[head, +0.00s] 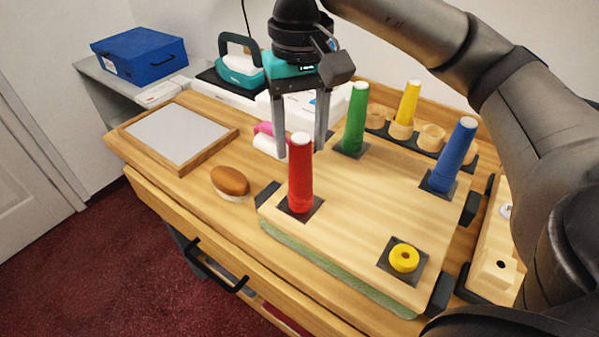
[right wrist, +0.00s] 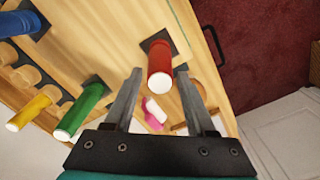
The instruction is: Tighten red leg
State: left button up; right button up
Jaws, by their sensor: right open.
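The red leg (head: 300,175) stands upright on a dark square plate at the near left corner of the wooden board (head: 350,235). My right gripper (head: 300,150) is open, pointing down, just above and behind the red leg's top in the head view. In the right wrist view, the red leg (right wrist: 160,65) shows ahead between the two open fingers (right wrist: 160,95), apart from them. The green leg (head: 356,118) and the blue leg (head: 454,154) stand on the board's other plates. A yellow collar (head: 404,258) sits on the near right plate, with no leg in it. My left gripper is out of view.
A yellow leg (head: 407,103) stands in a wooden rack (head: 432,137) behind the board. A brown-topped brush (head: 230,182) and a framed white panel (head: 180,135) lie left of the board. Black clamps (head: 470,208) edge the board. A pink and white item (head: 267,140) lies behind the red leg.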

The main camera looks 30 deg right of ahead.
jog(key=n, duration=0.6)
jog(key=shift+d+n+b, duration=0.1)
jog(key=shift+n+b, duration=0.25)
jog(key=shift+n, duration=0.05)
jog(key=shift+f, duration=0.1)
jog(key=shift+c, duration=0.2)
grip_shut()
jog(key=shift+m, duration=2.6)
jog(key=o, duration=0.7)
grip_release()
